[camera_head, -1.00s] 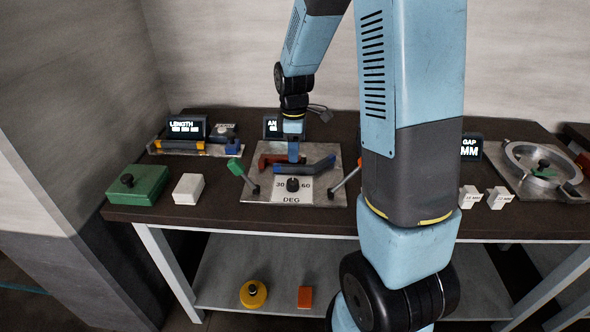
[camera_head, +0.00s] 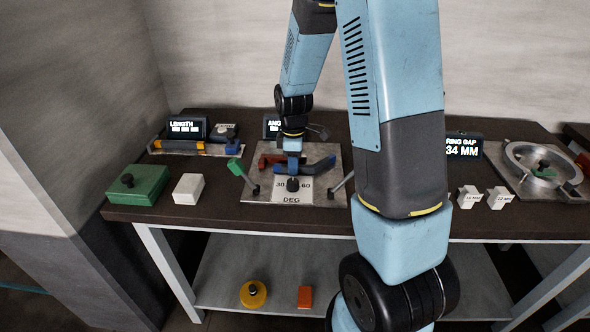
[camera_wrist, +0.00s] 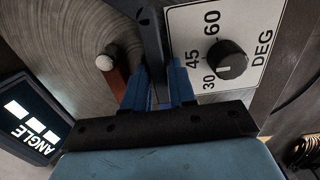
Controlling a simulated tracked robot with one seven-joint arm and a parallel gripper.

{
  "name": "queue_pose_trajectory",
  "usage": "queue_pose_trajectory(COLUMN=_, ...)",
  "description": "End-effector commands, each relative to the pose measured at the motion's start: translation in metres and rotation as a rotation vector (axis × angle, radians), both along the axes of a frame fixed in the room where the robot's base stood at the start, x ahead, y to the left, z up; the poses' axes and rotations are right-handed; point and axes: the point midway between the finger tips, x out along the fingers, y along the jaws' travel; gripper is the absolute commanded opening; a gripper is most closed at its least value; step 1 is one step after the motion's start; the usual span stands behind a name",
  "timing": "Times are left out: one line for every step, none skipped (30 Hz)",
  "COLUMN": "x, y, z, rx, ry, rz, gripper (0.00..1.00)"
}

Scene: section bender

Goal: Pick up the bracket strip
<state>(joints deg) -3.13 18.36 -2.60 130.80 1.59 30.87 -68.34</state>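I take the bracket strip to be the dark bent bar (camera_head: 318,165) on the metal angle plate (camera_head: 225,187). It also shows in the wrist view (camera_wrist: 151,40) as a dark grey strip with a hole near its end. My gripper (camera_head: 292,160) points down at the strip's left part. In the wrist view its two blue fingers (camera_wrist: 158,75) stand on either side of the strip, very close to it. Whether they press on it I cannot tell. The strip's near part is hidden between the fingers.
A red block (camera_head: 268,160) lies beside the strip. A dark knob (camera_head: 292,184) sits on the 30-45-60 dial in front, with a green-handled lever (camera_head: 236,168) to the left. A green box (camera_head: 138,186) and white block (camera_head: 188,189) stand left. The angle display (camera_wrist: 32,118) is close by.

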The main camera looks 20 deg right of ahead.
Motion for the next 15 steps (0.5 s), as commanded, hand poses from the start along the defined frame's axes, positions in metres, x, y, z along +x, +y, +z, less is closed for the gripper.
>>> queue_pose_trajectory(x=0.0001, y=-0.0001, z=0.0001, rx=0.0, ry=0.0, rz=0.0, gripper=0.2)
queue_pose_trajectory(x=0.0001, y=-0.0001, z=0.0001, rx=0.0, ry=0.0, rz=0.0, gripper=0.17)
queue_pose_trajectory(x=0.0001, y=-0.0001, z=0.0001, rx=0.0, ry=0.0, rz=0.0, gripper=0.13)
queue_pose_trajectory(x=0.0001, y=-0.0001, z=0.0001, rx=0.0, ry=0.0, rz=0.0, gripper=0.1)
queue_pose_trajectory(x=0.0001, y=-0.0001, z=0.0001, rx=0.0, ry=0.0, rz=0.0, gripper=0.08)
queue_pose_trajectory(x=0.0001, y=-0.0001, z=0.0001, rx=0.0, ry=0.0, rz=0.0, gripper=0.04)
queue_pose_trajectory(x=0.0, y=-0.0002, z=0.0001, rx=0.0, ry=0.0, rz=0.0, gripper=0.01)
queue_pose_trajectory(x=0.0, y=-0.0002, z=0.0001, rx=0.0, ry=0.0, rz=0.0, gripper=0.0)
queue_pose_trajectory(x=0.0, y=-0.0002, z=0.0001, rx=0.0, ry=0.0, rz=0.0, gripper=0.0)
queue_pose_trajectory(x=0.0, y=-0.0002, z=0.0001, rx=0.0, ry=0.0, rz=-0.001, gripper=0.0)
queue_pose_trajectory(x=0.0, y=-0.0002, z=0.0001, rx=0.0, ry=0.0, rz=-0.001, gripper=0.0)
queue_pose_trajectory(x=0.0001, y=-0.0004, z=0.0001, rx=0.0, ry=0.0, rz=-0.001, gripper=0.0)
queue_pose_trajectory(x=0.0001, y=-0.0004, z=0.0001, rx=0.0, ry=0.0, rz=-0.001, gripper=0.0)
queue_pose_trajectory(x=0.0002, y=-0.0004, z=0.0003, rx=0.0, ry=0.0, rz=-0.001, gripper=0.0)
queue_pose_trajectory(x=0.0002, y=-0.0004, z=0.0003, rx=0.0, ry=0.0, rz=-0.001, gripper=0.0)
